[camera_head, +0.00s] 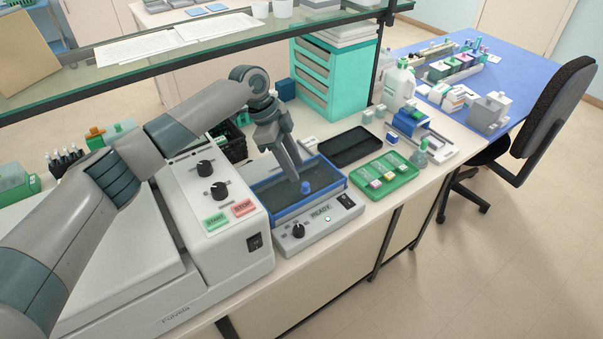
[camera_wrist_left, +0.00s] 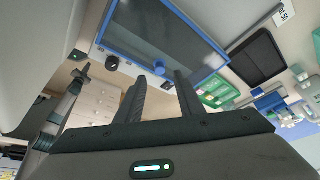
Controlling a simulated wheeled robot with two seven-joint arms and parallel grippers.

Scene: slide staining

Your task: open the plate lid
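The plate lid is a dark pane in a blue frame (camera_head: 265,205) on a white heating device, and it looks shut. It also shows at the top of the left wrist view (camera_wrist_left: 165,30). A small blue knob (camera_head: 305,187) stands near its front edge. My left gripper (camera_head: 298,178) points down over the lid, fingertips close to the knob. In the left wrist view the fingers (camera_wrist_left: 160,77) are apart, with the knob (camera_wrist_left: 160,67) in line with the gap just beyond the tips. I cannot tell whether they touch it. My right gripper does not show.
A white machine with START and STOP buttons (camera_head: 229,216) stands left of the device. A black tray (camera_head: 350,147) and a green slide tray (camera_head: 400,170) lie to the right. A teal drawer unit (camera_head: 325,80) stands behind. A glass shelf (camera_head: 190,55) spans above.

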